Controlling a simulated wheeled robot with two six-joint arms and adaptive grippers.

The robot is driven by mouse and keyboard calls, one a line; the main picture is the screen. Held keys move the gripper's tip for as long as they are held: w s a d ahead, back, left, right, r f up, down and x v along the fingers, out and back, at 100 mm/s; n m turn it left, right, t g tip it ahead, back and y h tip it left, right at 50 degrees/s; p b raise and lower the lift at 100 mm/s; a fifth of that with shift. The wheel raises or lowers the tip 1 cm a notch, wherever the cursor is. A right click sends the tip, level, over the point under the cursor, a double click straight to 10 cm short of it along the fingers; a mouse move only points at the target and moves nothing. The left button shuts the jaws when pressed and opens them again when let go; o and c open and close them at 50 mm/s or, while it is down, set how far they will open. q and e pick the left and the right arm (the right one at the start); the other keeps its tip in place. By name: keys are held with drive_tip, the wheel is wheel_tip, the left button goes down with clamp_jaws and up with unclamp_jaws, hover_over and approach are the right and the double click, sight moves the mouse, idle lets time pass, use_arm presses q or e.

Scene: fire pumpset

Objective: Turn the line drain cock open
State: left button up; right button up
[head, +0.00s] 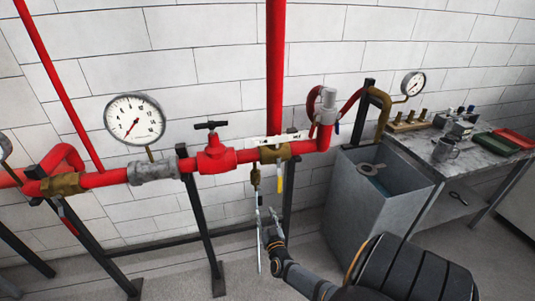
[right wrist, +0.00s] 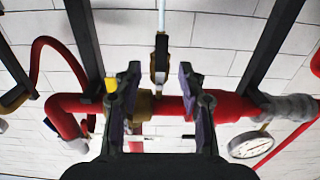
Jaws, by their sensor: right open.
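My right gripper (head: 270,222) is open and empty, below the pipe and close to the rod. In the right wrist view the scene is upside down; the cock (right wrist: 159,62) shows between and beyond the open fingers (right wrist: 160,85). I cannot tell whether the gripper touches anything. My left gripper is out of view.
A yellow handle (head: 279,178) hangs right beside the cock. A red valve with a black T-handle (head: 211,125) and a gauge (head: 134,119) are to the left. Black stands (head: 200,215) hold the pipe. A grey tank (head: 370,205) and a bench (head: 470,157) stand right.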

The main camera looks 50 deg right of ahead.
drive_tip(key=v, duration=0.4)
idle(0.4)
